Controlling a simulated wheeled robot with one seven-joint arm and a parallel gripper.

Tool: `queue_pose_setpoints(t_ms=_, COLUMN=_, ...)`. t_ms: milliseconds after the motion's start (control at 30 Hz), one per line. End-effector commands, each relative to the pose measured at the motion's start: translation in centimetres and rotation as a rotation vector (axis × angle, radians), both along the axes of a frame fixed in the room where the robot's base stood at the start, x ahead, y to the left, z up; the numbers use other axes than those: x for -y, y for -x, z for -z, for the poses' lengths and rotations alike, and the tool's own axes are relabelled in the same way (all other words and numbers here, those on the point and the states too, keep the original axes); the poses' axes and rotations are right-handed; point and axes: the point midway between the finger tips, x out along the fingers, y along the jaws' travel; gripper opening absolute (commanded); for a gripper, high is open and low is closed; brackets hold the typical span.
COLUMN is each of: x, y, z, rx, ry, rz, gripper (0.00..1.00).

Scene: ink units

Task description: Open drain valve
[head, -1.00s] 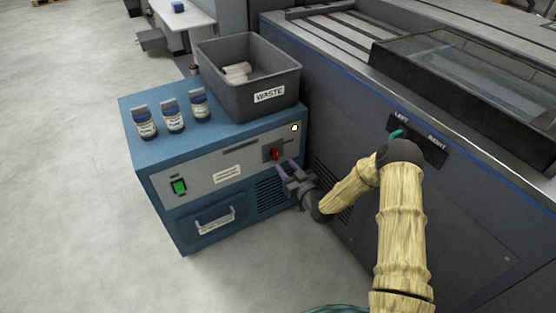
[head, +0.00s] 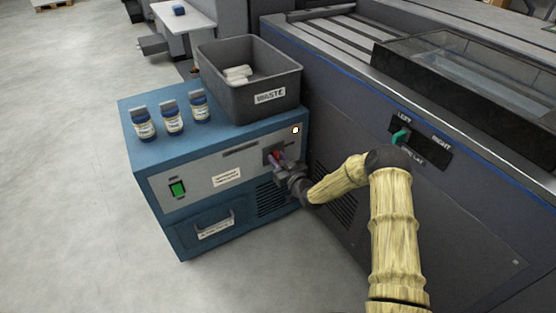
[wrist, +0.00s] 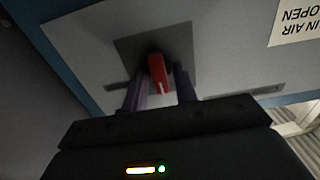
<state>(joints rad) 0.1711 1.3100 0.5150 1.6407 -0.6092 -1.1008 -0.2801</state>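The drain valve is a small red handle (wrist: 158,74) on a dark square plate (wrist: 182,45) on the front panel of the blue cabinet (head: 150,175). In the head view the red handle (head: 274,156) is partly hidden by my gripper (head: 277,160). In the wrist view my gripper (wrist: 161,92) has its two purplish fingers apart, one on each side of the handle. A gap shows beside the handle, at least on the right. I cannot tell whether a finger touches it.
A grey WASTE bin (head: 225,95) holding white items and several labelled bottles (head: 172,118) stand on the cabinet top. A green switch (head: 177,188) is on the panel's left. A large grey machine (head: 450,215) stands close on the right. Open floor lies left.

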Motion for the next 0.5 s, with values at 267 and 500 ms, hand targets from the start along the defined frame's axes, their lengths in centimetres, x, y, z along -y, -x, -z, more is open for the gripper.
queue_pose_setpoints(t_ms=267, x=-0.02, y=0.05, z=-0.01, rx=-0.018, ry=-0.027, rz=-0.001, gripper=0.06)
queue_pose_setpoints(t_ms=500, x=0.03, y=0.03, z=-0.02, rx=-0.077, ry=-0.113, rz=-0.002, gripper=0.06)
